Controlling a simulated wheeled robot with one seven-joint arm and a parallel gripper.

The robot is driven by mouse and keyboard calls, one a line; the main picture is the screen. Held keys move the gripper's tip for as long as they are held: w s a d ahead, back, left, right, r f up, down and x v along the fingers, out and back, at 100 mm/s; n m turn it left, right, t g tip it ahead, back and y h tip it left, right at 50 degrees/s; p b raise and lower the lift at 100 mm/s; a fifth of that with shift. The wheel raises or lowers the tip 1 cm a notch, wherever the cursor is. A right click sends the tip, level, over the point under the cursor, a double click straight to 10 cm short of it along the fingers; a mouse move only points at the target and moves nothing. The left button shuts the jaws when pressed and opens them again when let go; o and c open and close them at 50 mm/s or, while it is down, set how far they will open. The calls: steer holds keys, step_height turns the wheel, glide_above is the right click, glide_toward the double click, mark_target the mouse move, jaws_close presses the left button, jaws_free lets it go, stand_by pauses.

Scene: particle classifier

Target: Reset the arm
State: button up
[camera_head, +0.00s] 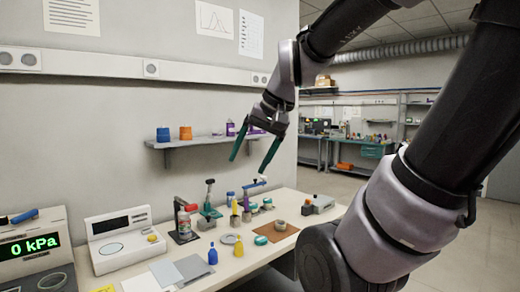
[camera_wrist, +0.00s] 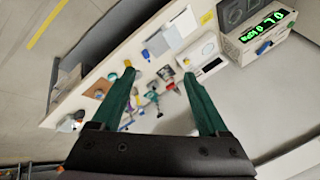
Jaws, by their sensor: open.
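My gripper (camera_head: 254,157) hangs above the right part of the workbench in the head view, its two green fingers spread apart with nothing between them. My dark arm reaches in from the right and bends down to it. In the wrist view, the open fingers (camera_wrist: 163,95) frame the bench, which appears tilted. The gripper is well clear of the bench top (camera_head: 240,262) and the objects on it.
A pressure display reading 0 kPa (camera_head: 30,246) and a scale (camera_head: 125,240) stand at the bench's left. Several small tools, a blue bottle (camera_head: 212,254) and teal pieces crowd its middle and right. A wall shelf (camera_head: 200,142) holds coloured containers behind my gripper.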

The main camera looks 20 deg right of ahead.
steer(key=shift+s+d+r+t+h, duration=0.5)
steer(key=shift+s+d+r+t, duration=0.25)
steer(key=shift+d+r+t, duration=0.2)
